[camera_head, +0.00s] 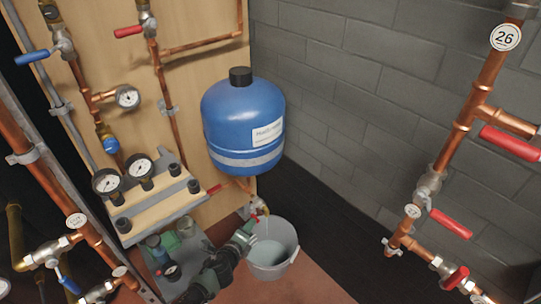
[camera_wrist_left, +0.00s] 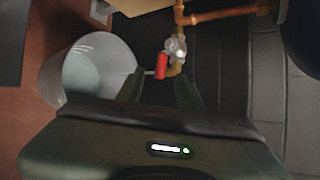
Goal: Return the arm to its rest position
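My left gripper (camera_head: 246,232) is dark green and sits beside the rim of a grey bucket (camera_head: 291,262), just below a small brass drain valve (camera_head: 259,206). In the left wrist view my left gripper's two fingers (camera_wrist_left: 158,86) stand apart with nothing clearly held between them. The valve's red handle (camera_wrist_left: 162,65) shows just beyond the fingertips, near the brass valve body (camera_wrist_left: 176,68). Whether a finger touches it I cannot tell. The bucket (camera_wrist_left: 119,65) is left of the fingers there, with a pale blue-grey surface inside. My right gripper is out of view.
A blue tank (camera_head: 235,115) hangs on the wooden panel above the bucket. Gauges and a manifold (camera_head: 155,200) are close to my left arm. Copper pipes with red-handled valves (camera_head: 450,223) stand at right. Dark open floor (camera_head: 335,215) lies between bucket and right-hand pipes.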

